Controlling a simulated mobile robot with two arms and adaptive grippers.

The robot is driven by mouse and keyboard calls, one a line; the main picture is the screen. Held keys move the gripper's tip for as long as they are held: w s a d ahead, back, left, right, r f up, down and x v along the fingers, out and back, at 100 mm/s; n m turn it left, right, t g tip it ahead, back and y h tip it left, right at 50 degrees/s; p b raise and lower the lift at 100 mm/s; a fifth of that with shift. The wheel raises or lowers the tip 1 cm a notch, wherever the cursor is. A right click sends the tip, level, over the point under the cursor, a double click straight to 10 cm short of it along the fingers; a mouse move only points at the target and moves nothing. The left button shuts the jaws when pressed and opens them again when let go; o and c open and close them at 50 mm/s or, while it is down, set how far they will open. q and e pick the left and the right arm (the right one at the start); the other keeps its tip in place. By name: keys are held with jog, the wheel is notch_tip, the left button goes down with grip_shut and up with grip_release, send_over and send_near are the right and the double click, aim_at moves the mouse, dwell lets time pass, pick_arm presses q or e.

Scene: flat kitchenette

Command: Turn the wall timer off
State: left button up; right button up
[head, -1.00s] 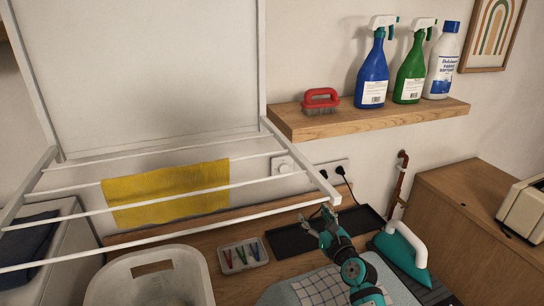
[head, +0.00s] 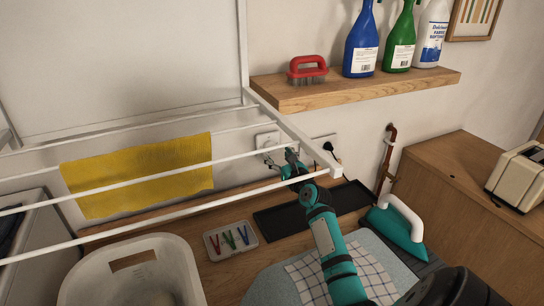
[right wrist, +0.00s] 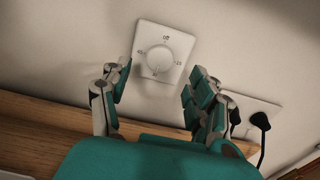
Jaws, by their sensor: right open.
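The wall timer is a white square plate (right wrist: 163,52) with a round knob (right wrist: 159,59) in the middle. Marks surround the knob, with an off mark at the top; the knob's exact setting is too small to tell. In the head view the timer (head: 267,140) is on the wall behind the drying rack, partly covered by a rack bar and my gripper. My right gripper (head: 279,158) is open and empty, just in front of the timer. In the right wrist view its fingers stand apart, below and to either side of the knob, without clear contact. My left gripper is not in view.
White drying-rack bars (head: 313,152) with a yellow cloth (head: 140,174) cross close to my right arm. A socket with a black plug (head: 328,147) is right of the timer. A wooden shelf (head: 350,92) with bottles is above. A black tray (head: 345,197) and an iron (head: 395,224) are below.

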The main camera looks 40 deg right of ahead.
jog(key=b+x, duration=0.2)
jog(key=x, duration=0.2)
jog(key=shift+w+d, duration=0.1)
jog(key=shift+w, duration=0.3)
jog(key=c, duration=1.2)
jog(key=shift+o, duration=0.2)
jog(key=shift+n, duration=0.3)
